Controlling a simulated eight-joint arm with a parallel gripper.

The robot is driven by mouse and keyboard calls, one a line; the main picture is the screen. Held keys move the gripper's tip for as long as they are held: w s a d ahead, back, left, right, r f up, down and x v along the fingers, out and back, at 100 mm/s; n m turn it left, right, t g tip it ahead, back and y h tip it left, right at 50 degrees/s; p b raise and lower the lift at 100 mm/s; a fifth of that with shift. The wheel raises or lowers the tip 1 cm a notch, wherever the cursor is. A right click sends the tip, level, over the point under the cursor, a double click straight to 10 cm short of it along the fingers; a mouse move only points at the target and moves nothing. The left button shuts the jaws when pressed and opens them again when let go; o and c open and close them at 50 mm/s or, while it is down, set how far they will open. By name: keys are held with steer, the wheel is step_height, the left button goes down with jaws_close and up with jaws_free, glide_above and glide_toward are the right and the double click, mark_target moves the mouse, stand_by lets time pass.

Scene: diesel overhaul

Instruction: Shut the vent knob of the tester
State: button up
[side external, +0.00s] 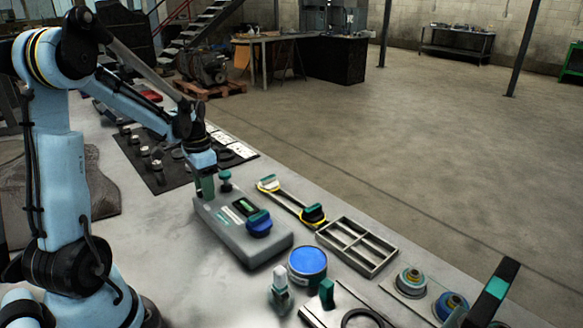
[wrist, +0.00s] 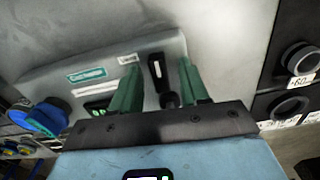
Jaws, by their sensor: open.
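The tester (side external: 222,226) is a grey box on the bench, with a blue knob (side external: 258,224) at its near end. In the wrist view, the tester (wrist: 55,78) shows a teal label, and the blue knob (wrist: 45,118) is at left. A dark, bar-shaped knob with a light mark (wrist: 157,70), which looks like the vent knob, stands between my fingers. My gripper (wrist: 161,86) is open, one green finger on each side of it, with no clear contact. In the side view, my gripper (side external: 212,186) is low at the tester's far end; the vent knob cannot be made out there.
A blue-topped tin (side external: 307,262), a small white-and-teal bottle (side external: 280,283) and a divided grey tray (side external: 357,246) stand nearer on the bench. A long tool (side external: 290,203) lies right of the tester. A black mat with several round parts (side external: 140,150) lies beyond it.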

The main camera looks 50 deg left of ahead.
steer(key=shift+r, duration=2.65)
steer(key=shift+r, duration=0.1)
step_height(320, 180, up, 4)
steer(key=shift+f, duration=0.1)
steer(key=d+t, duration=0.7)
steer(key=d, duration=1.6)
steer(key=shift+d+f+n, duration=0.3)
steer(key=shift+f, duration=0.1)
